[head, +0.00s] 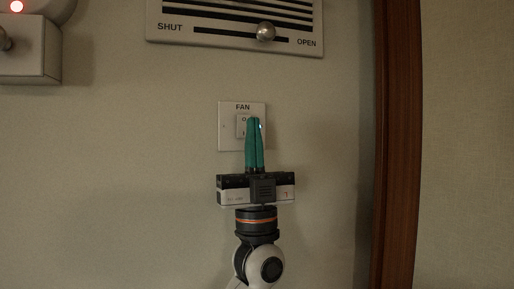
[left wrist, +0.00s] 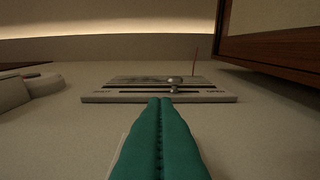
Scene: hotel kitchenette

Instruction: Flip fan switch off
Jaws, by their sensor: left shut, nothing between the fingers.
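The fan switch (head: 241,121) is a small rocker on a white wall plate (head: 228,131) labelled FAN, in the middle of the head view. An "O" mark shows near the top of the rocker. My left gripper (head: 254,120) is shut and empty, its green fingers pointing up in front of the right part of the switch. The fingers hide part of the rocker, and I cannot tell whether they touch it. In the left wrist view the shut fingers (left wrist: 160,103) cover most of the plate. My right gripper is not in view.
A vent panel (head: 170,37) marked SHUT and OPEN, with a round slider knob (head: 265,32), is on the wall above. A wall fixture (head: 28,66) is at upper left. A dark wooden door frame (head: 397,150) stands at right. The wall around the plate is clear.

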